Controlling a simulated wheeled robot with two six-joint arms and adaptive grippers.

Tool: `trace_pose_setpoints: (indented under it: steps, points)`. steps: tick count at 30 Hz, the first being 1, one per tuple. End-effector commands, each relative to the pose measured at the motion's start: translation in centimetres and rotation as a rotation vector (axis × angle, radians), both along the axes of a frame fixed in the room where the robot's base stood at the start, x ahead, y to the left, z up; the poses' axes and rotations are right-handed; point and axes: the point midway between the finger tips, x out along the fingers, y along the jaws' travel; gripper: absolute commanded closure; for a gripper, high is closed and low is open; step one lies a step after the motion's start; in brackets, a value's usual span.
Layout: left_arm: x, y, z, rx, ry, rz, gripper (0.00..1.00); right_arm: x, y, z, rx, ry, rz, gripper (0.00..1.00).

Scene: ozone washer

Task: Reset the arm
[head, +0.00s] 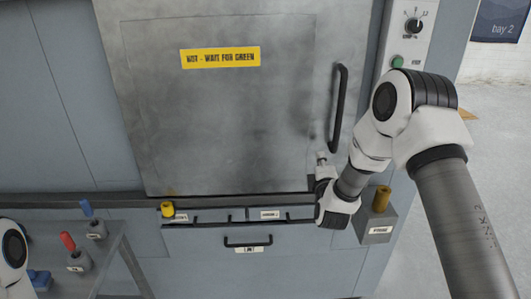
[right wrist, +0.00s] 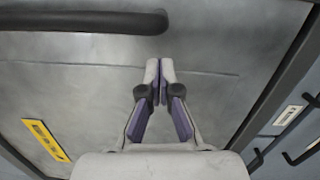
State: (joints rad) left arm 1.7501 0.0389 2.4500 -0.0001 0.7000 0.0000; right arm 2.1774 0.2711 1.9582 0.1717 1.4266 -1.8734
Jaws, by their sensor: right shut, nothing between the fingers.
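My right arm reaches in from the right and bends down in front of the washer door (head: 220,110). Its right gripper (head: 321,157) is small and partly hidden by the wrist in the head view, just below the black door handle (head: 339,108). In the right wrist view the right gripper (right wrist: 158,82) is shut, with purple pads together and nothing between them. It is in front of the grey door panel, and the handle (right wrist: 90,20) crosses the top left. Only a piece of my left arm shows at the lower left; its gripper is out of the picture.
A knob (head: 413,25) and green button (head: 397,61) are above right. A yellow knob (head: 167,209), drawer handle (head: 247,241) and brass cylinder (head: 381,199) on a grey block are below. Red (head: 68,241) and blue (head: 87,208) pegs stand at left.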

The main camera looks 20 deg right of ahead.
Motion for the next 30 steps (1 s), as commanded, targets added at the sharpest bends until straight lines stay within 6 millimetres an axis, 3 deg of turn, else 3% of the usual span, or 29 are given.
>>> trace_pose_setpoints:
  steps: [3,10,19,22,23,26,30]
  points:
    - [0.0,0.0,-1.8,0.0,-0.001,0.001,0.59,-2.6,1.5,-0.8,-0.001,0.003,0.006,1.0]
    - [0.0,0.0,-3.5,0.0,0.0,0.001,0.59,-7.7,3.7,-0.7,-0.003,0.004,0.006,1.0]
    - [0.0,0.0,-3.7,0.0,0.0,0.001,0.59,-9.1,4.2,-0.3,-0.002,0.001,0.006,1.0]
    - [0.0,0.0,-3.7,0.0,0.0,0.001,0.59,-9.2,4.2,-1.5,-0.002,0.024,0.007,1.0]
    - [0.0,0.0,-3.7,0.0,0.0,0.001,0.59,-9.4,4.3,-2.4,-0.004,0.041,0.009,1.0]
    - [0.0,0.0,-3.8,0.0,0.0,0.001,0.59,-10.6,5.2,-7.7,-0.017,0.152,0.029,1.0]
    - [0.0,0.0,-3.8,0.0,0.0,0.001,0.59,-15.2,7.9,-18.5,0.08,0.42,0.105,1.0]
